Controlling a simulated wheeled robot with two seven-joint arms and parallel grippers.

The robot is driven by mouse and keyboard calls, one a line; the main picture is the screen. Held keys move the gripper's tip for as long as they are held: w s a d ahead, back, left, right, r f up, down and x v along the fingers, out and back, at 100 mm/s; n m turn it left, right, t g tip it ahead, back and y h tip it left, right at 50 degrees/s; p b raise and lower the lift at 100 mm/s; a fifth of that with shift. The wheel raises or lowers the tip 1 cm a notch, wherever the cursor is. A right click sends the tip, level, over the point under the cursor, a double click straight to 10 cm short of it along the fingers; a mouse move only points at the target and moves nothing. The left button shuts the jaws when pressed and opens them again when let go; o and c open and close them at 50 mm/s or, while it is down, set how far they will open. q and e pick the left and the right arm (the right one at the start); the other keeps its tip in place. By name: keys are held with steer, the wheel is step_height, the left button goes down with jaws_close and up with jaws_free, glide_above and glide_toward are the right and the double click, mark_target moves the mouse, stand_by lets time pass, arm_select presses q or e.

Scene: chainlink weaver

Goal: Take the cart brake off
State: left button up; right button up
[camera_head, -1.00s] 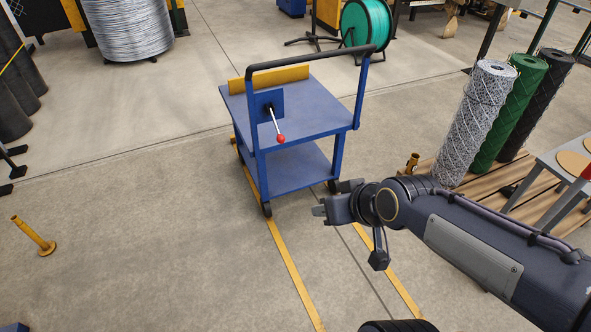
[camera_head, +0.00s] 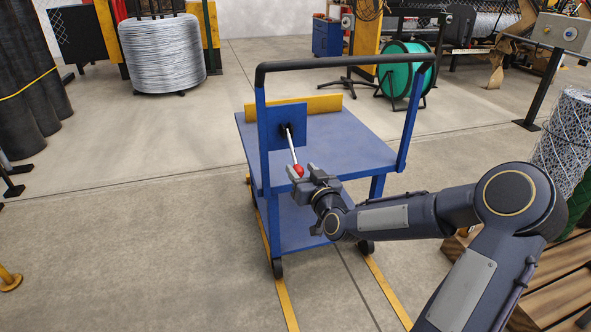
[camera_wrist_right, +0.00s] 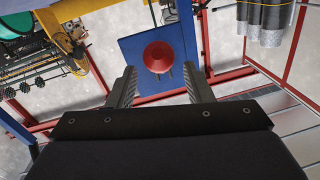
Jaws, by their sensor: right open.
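The blue cart (camera_head: 345,145) stands ahead of me with a dark push bar (camera_head: 345,62) across its near side. A brake lever (camera_head: 291,147) with a silver rod and a red knob (camera_head: 298,170) hangs down from a blue plate (camera_head: 272,132) on the cart. My right gripper (camera_head: 304,172) is at the knob, its fingers open. In the right wrist view the red knob (camera_wrist_right: 158,57) lies just ahead of and between the two fingertips (camera_wrist_right: 160,75), with gaps on both sides. My left gripper is not in view.
Yellow floor lines (camera_head: 287,306) run under the cart. A wire coil (camera_head: 162,52) stands at the back left and a green reel (camera_head: 402,70) behind the cart. Mesh rolls (camera_head: 566,140) and a wooden pallet (camera_head: 560,290) are at the right. The floor on the left is mostly clear.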

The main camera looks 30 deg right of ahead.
mark_target(293, 153)
steer(key=shift+w+d+b, duration=0.15)
steer(key=shift+w+b, duration=0.05)
steer(key=shift+w, duration=1)
steer(key=shift+w+d+b, duration=0.1)
steer(key=shift+w+b, duration=0.05)
steer(key=shift+w, duration=1)
steer(key=shift+c, duration=0.3)
jaws_close()
